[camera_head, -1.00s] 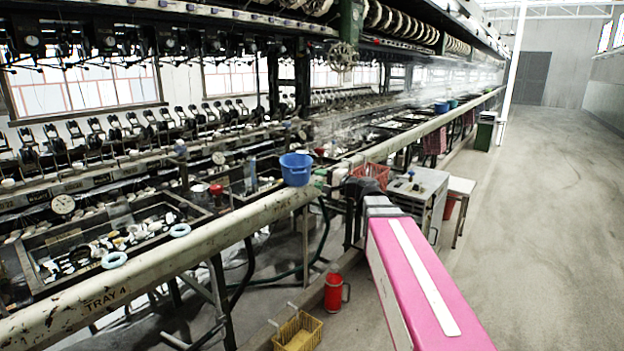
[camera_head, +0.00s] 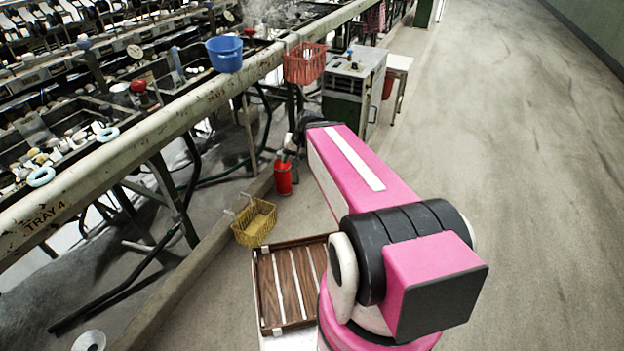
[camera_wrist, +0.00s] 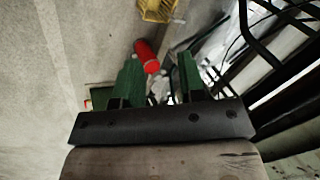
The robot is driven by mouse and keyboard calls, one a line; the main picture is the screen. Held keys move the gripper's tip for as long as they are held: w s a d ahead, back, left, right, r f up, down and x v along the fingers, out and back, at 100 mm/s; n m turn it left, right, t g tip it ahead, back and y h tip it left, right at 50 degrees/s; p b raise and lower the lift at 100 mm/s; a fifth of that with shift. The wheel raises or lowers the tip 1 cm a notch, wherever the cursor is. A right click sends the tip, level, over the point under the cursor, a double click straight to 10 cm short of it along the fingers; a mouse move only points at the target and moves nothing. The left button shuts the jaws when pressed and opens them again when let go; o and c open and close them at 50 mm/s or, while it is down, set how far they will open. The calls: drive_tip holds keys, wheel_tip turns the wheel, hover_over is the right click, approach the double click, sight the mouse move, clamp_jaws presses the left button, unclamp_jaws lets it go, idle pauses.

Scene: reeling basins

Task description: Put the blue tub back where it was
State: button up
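The blue tub (camera_head: 224,55) stands upright on the long pale beam (camera_head: 150,128) along the front of the basins, in the upper left of the head view. It is not in the wrist view. My gripper (camera_head: 291,150) is low in front of the beam, to the right of and below the tub in the head view, partly hidden behind my pink arm. In the wrist view the two green fingers of my gripper (camera_wrist: 160,82) stand apart, and I see nothing held between them.
A red basket (camera_head: 304,66) sits right of the tub. A red canister (camera_head: 283,178) and a yellow basket (camera_head: 254,222) are on the floor below. A grey cabinet (camera_head: 355,80) stands behind my arm. A wooden slatted tray (camera_head: 268,290) is nearby. The aisle at right is clear.

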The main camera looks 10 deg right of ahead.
drive_tip(key=s+d+f+n+g+h, duration=0.1)
drive_tip(key=s+d+f+g+h, duration=0.1)
drive_tip(key=s+d+f+h, duration=0.2)
drive_tip(key=shift+s+d+f, duration=0.85)
drive_tip(key=shift+s+d, duration=0.15)
drive_tip(key=shift+d, duration=0.1)
